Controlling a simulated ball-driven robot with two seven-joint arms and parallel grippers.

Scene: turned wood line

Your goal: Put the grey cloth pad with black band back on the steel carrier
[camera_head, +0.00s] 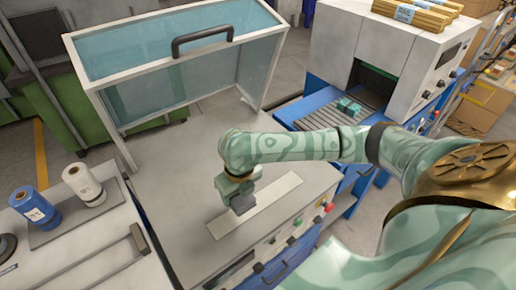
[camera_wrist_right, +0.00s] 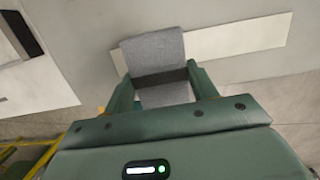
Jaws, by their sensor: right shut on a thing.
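The grey cloth pad with black band (camera_wrist_right: 153,50) is between the fingers of my right gripper (camera_wrist_right: 162,82) in the right wrist view. The fingers press on its sides at the dark band. In the head view, my right gripper (camera_head: 238,188) points down over the grey worktop, and the pad (camera_head: 243,205) shows small and dark below it. A pale flat strip (camera_head: 275,196) lies on the worktop beneath the pad; it may be the steel carrier, but I cannot tell surely. It also shows behind the pad in the wrist view (camera_wrist_right: 240,38). Contact between pad and strip is unclear. My left gripper is out of view.
A clear guard with a black handle (camera_head: 203,40) stands raised at the back of the worktop. Buttons (camera_head: 318,220) line the front edge. A blue spool (camera_head: 33,207) and a white spool (camera_head: 83,184) stand at left. A conveyor machine (camera_head: 385,50) stands at right.

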